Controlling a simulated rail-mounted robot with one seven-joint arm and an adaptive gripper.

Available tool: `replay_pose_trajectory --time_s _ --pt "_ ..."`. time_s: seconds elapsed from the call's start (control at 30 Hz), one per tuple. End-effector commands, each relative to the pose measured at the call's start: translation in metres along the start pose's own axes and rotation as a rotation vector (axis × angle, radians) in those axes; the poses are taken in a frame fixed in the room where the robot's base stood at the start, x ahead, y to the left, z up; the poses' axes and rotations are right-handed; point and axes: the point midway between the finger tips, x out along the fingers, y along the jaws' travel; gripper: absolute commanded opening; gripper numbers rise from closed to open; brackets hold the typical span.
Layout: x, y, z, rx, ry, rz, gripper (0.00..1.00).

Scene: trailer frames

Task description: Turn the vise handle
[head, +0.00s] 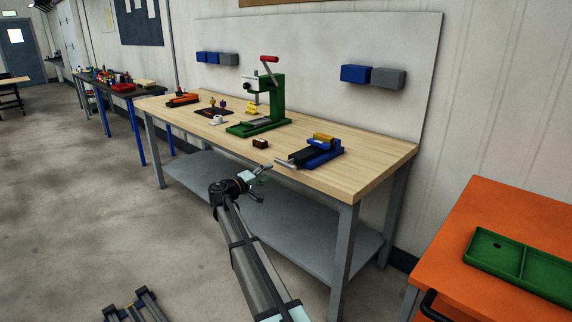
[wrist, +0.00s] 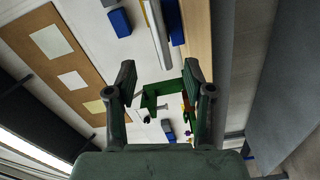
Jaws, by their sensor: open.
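The vise (head: 322,155) is blue with a black part and a yellow block. It sits near the front right of the wooden workbench. Its pale grey handle bar (head: 287,164) points left toward the front edge. My gripper (head: 264,171) is open and empty, in front of the bench edge and a little left of the handle, apart from it. In the wrist view both fingers of my gripper (wrist: 160,76) are spread. There a pale grey bar (wrist: 156,35), probably the handle, lies above the fingertips beside a blue part.
A green press (head: 273,100) with a red lever stands mid-bench; it shows between the fingers in the wrist view. A small brown block (head: 260,143) lies left of the vise. An orange cart (head: 450,235) with a green tray (head: 488,245) stands at right.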

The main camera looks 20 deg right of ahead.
Motion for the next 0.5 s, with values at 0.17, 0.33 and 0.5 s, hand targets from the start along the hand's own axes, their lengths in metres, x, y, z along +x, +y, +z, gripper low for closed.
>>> replay_pose_trajectory --time_s 0.17,0.33,0.5 --pt "0.038 0.001 -0.002 0.0 -0.001 0.0 0.52" --pt "0.071 0.001 -0.002 0.0 -0.001 0.0 0.52" --pt "0.096 0.001 -0.002 0.0 0.0 0.0 0.52"
